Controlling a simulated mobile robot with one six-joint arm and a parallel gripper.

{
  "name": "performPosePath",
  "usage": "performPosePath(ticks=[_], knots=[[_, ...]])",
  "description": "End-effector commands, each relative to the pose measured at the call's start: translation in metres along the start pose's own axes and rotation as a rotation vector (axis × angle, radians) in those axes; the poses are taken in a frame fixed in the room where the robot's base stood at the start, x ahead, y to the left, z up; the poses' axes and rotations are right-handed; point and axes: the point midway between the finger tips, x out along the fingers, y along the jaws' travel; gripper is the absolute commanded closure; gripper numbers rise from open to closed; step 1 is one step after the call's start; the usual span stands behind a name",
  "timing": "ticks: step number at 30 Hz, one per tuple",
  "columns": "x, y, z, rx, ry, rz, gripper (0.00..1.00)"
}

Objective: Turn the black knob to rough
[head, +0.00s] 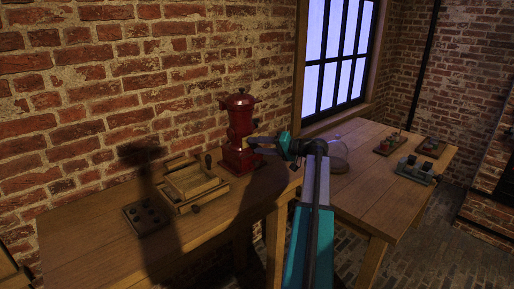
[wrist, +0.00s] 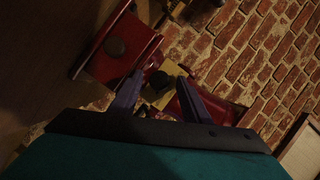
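A red grinder (head: 238,152) stands on the near wooden table, against the brick wall. In the wrist view, its red body (wrist: 190,98) is tilted. A small black knob (wrist: 158,80) sits on a yellowish plate (wrist: 172,70) on the grinder. My gripper (head: 258,146) is at the grinder's right side. In the wrist view, my gripper (wrist: 158,92) is open, with one finger on each side of the black knob. A gap shows between the fingers and the knob. Any setting marks are too dark to read.
A wooden tray (head: 195,184) and a dark board with round pieces (head: 146,218) lie left of the grinder. A glass dome (head: 338,158) stands behind my arm. The right table (head: 385,185) holds several small devices. The brick wall is close behind the grinder.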

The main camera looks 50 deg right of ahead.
Motion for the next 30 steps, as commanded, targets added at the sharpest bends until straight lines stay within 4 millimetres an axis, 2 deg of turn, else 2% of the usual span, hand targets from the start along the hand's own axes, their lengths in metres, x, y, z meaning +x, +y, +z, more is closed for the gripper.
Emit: performPosePath(ticks=[8, 14, 30], knots=[[-0.003, 0.001, 0.000, -0.001, 0.000, 0.001, 0.57], [-0.018, 0.002, 0.000, -0.001, 0.002, 0.002, 0.57], [-0.101, 0.002, 0.000, 0.000, 0.001, 0.001, 0.57]])
